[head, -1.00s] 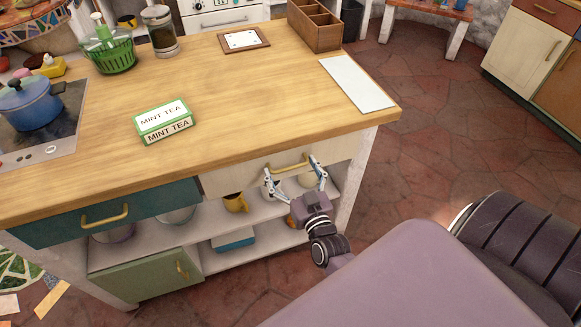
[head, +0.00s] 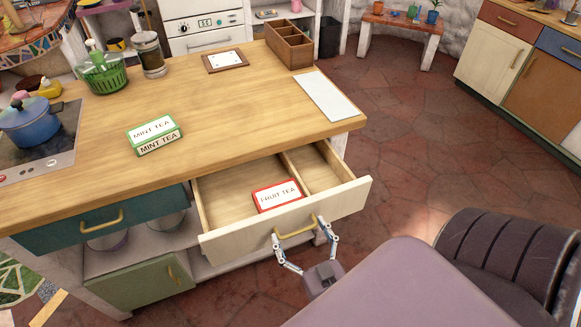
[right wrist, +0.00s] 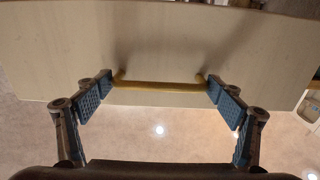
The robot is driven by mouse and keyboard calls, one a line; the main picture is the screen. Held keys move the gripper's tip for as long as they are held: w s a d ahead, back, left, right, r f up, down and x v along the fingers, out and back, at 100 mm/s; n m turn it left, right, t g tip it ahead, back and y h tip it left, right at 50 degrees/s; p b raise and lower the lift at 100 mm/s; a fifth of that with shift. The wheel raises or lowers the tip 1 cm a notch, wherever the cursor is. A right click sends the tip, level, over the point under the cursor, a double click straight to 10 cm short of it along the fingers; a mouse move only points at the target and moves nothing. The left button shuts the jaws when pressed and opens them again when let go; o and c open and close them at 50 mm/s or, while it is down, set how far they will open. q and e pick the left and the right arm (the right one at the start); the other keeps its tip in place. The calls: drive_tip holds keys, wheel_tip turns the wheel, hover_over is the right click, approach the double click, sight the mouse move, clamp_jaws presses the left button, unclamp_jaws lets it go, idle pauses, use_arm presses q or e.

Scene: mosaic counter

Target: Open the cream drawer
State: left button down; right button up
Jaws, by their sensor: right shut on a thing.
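The cream drawer (head: 345,200) under the wooden counter stands pulled out, its inside showing. A red and white fruit tea box (head: 277,195) lies in its larger left compartment; a divider sets off a narrower right compartment. My right gripper (head: 302,238) is at the drawer front, its fingers at the two ends of the brass handle (head: 296,229), shut on it. In the right wrist view the handle (right wrist: 160,86) spans between the blue finger pads, against the cream front. My left gripper is not in view.
A green mint tea box (head: 153,135), a blue pot (head: 30,126) on a hob, a green basket (head: 108,76) and a wooden organizer (head: 290,47) stand on the counter. A closed teal drawer (head: 70,228) is to the left. The tiled floor at right is open.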

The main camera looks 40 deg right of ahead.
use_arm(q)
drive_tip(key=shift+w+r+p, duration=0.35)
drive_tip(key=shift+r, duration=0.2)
use_arm(e)
drive_tip(key=v, duration=0.5)
drive_tip(key=shift+s, duration=0.3)
drive_tip(key=o, duration=1.4)
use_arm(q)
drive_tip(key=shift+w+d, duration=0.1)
